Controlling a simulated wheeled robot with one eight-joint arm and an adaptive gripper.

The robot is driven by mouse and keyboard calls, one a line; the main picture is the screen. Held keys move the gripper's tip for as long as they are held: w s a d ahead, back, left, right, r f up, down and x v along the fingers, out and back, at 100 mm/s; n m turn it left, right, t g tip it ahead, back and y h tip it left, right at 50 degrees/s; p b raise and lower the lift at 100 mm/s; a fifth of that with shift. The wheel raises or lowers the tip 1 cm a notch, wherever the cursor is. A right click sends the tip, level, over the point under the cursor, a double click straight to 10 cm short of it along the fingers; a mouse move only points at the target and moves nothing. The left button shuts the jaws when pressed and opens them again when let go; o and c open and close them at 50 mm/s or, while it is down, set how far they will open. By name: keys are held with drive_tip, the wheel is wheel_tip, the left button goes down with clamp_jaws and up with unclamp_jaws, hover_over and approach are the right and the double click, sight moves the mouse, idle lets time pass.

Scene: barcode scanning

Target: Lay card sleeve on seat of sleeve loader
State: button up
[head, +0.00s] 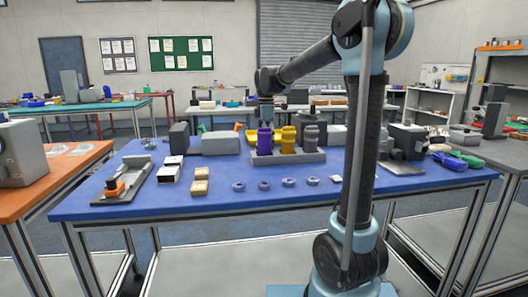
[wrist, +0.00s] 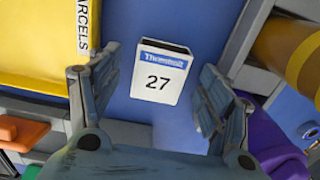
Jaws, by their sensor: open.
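A small white card sleeve (wrist: 157,80), with a blue band and the number 27, shows in the wrist view on the blue table top. It lies between and beyond the spread fingers of my gripper (wrist: 143,74), with a gap on both sides. My gripper is open and empty. In the head view my gripper (head: 266,112) hangs over the back of the table, just above the row of coloured cylinders. I cannot make out the sleeve there. A grey device with an orange block (head: 125,187) stands at the table's left; I cannot tell whether it is the sleeve loader.
A yellow PARCELS bin (wrist: 35,45) and a yellow cylinder (wrist: 290,50) flank the sleeve. Several blue rings (head: 263,185) lie in front. The front strip of the blue table (head: 215,207) is clear.

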drive_tip(key=shift+f, duration=0.7)
drive_tip(key=shift+c, duration=0.6)
drive_tip(key=c, duration=0.8)
